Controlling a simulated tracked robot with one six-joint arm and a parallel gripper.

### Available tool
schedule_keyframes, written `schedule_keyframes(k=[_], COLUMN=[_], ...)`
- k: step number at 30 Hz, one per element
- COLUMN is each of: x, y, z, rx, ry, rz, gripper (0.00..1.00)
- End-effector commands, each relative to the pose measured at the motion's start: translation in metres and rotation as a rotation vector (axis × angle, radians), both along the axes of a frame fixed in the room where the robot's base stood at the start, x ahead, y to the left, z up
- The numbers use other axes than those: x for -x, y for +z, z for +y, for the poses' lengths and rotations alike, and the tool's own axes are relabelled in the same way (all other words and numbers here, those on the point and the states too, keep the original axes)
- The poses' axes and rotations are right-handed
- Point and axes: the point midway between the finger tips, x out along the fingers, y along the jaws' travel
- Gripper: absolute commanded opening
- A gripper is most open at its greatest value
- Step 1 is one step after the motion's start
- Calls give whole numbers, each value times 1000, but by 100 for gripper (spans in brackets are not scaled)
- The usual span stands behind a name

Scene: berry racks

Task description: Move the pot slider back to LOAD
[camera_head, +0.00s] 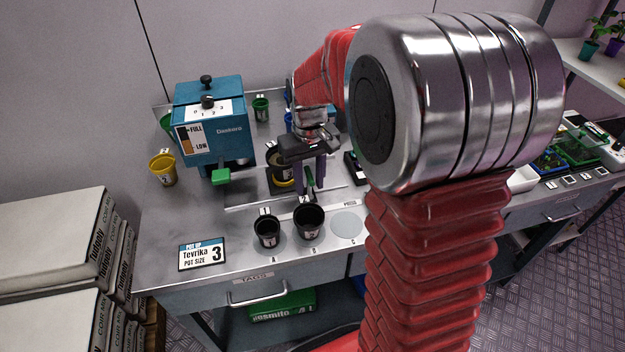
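The pot slider (270,183) is a dark holder on the bench rail, just right of the blue dispenser (212,130). A dark pot with a yellow band (284,182) stands in it, partly hidden by my gripper. A green upright handle (309,181) shows at its right. My gripper (310,186) points down with two purple fingers apart, one on each side of the green handle in this view. I cannot tell whether they touch it. A pale rail (250,203) runs along the bench in front. A PRESS label is legible to the right; I cannot read a LOAD mark.
Black pots stand at A (267,232) and B (309,222); pale disc C (347,225) is empty. A Tevrika size 3 sign (202,254) lies front left. My arm hides the bench's right part.

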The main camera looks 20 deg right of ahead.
Motion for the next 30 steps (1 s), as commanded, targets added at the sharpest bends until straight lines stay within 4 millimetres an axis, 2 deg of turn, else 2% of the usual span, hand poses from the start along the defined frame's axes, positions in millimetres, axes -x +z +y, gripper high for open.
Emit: schedule_keyframes(k=[6,11,30], x=[0,-1,0], y=[1,12,117], z=[0,0,-1], rx=[0,0,0], ry=[-1,-1,-2], rz=[0,-2,-3], gripper=[32,32,32])
